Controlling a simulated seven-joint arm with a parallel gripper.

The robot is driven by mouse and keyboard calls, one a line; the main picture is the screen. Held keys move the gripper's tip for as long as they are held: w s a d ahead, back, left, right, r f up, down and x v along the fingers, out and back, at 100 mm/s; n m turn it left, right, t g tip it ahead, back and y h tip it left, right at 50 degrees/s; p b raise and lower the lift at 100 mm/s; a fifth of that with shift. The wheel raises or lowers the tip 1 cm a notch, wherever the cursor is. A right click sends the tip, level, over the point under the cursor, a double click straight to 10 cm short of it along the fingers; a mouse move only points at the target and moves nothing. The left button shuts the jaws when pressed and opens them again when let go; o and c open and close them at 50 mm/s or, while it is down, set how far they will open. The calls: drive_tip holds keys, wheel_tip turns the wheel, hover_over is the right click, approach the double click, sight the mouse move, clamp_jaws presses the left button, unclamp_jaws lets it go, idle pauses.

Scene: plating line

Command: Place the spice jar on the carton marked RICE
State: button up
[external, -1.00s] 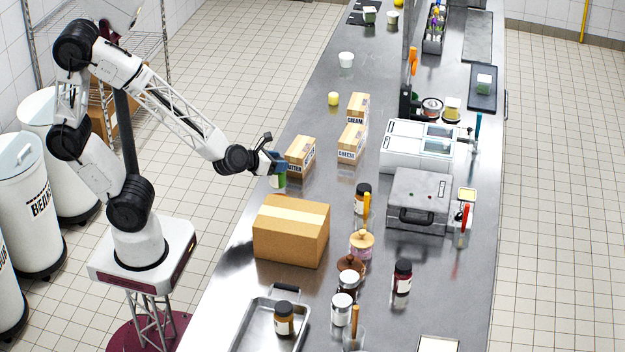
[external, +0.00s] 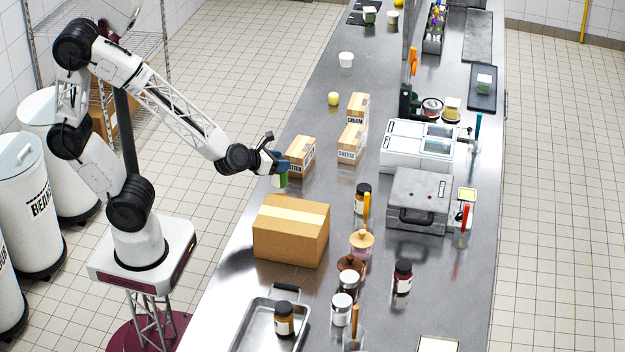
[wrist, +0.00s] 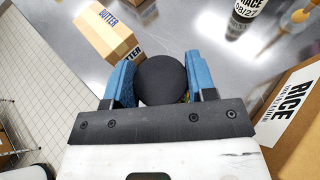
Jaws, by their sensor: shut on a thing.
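My gripper (wrist: 162,85) is shut on a round, dark-lidded jar (wrist: 161,76), with one blue finger on each side of it. In the external view my gripper (external: 277,163) is at the counter's left edge, beside the BUTTER carton, and a green part of the jar (external: 280,180) shows below it. The jar's label is hidden. The brown carton marked RICE (wrist: 298,112) is at the right of the wrist view. In the external view this large carton (external: 290,230) stands nearer the camera than my gripper, its taped top bare.
The BUTTER carton (external: 301,155) stands close behind my gripper; it also shows in the wrist view (wrist: 108,32). The CHEESE carton (external: 351,143) is farther right. A dark-lidded jar (external: 362,198) stands right of the large carton. A metal tray (external: 262,318) lies in front.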

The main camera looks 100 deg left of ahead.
drive_tip(key=w+d+r, duration=0.5)
drive_tip(key=d+r, duration=0.2)
drive_tip(key=d, duration=0.4)
drive_tip(key=w+d+r, duration=0.5)
drive_tip(key=d+r, duration=0.3)
drive_tip(key=d, duration=0.2)
drive_tip(key=shift+d+r, duration=0.2)
drive_tip(key=shift+d, duration=0.15)
drive_tip(key=shift+f, duration=0.1)
drive_tip(key=shift+f, duration=1.9)
drive_tip(key=shift+f, duration=2)
drive_tip(key=shift+f, duration=0.15)
